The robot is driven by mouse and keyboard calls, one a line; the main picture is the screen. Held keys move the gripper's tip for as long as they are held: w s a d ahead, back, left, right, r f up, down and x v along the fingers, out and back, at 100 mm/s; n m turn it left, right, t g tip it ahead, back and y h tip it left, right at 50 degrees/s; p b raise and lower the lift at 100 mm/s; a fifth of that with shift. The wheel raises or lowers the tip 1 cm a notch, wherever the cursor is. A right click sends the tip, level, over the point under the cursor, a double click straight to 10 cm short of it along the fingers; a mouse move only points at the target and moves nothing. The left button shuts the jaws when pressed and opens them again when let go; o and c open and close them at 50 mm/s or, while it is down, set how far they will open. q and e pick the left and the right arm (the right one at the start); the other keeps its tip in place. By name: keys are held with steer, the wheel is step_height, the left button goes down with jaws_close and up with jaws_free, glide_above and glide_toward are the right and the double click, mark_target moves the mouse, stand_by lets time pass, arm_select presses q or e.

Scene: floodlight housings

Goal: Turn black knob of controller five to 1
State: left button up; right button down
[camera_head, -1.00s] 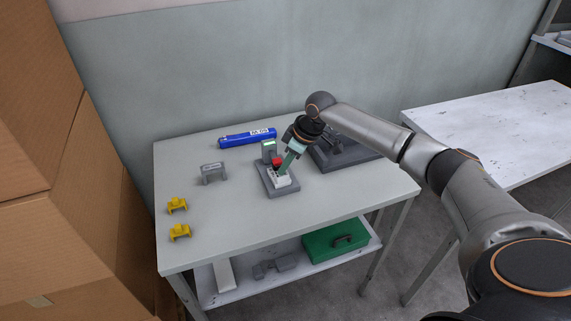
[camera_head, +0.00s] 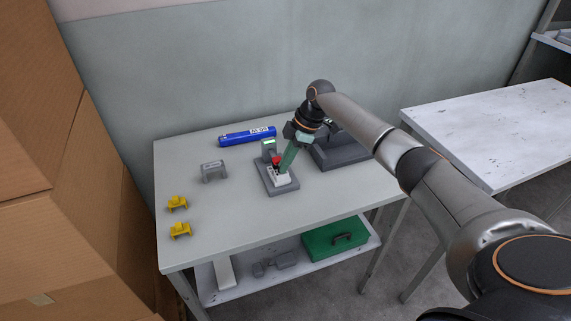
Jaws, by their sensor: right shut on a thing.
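The controller (camera_head: 281,182) is a small white box on a grey base plate (camera_head: 279,192) in the middle of the table. My left gripper is not in view.
A blue tube (camera_head: 247,136) lies at the back of the table. A grey bracket (camera_head: 213,171) and two yellow pieces (camera_head: 179,231) are on the left. A dark grey fixture (camera_head: 340,154) stands to the right. The lower shelf holds a green case (camera_head: 333,240).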

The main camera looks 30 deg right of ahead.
steer(key=shift+w+n+g+b, duration=0.1)
steer(key=shift+n+g+b, duration=0.35)
steer(key=shift+n, duration=0.65)
steer(key=c, duration=1.2)
jaws_free()
steer(key=shift+c, duration=0.2)
steer(key=shift+d+r, duration=0.1)
steer(key=v, duration=1.2)
steer(key=shift+d, duration=0.15)
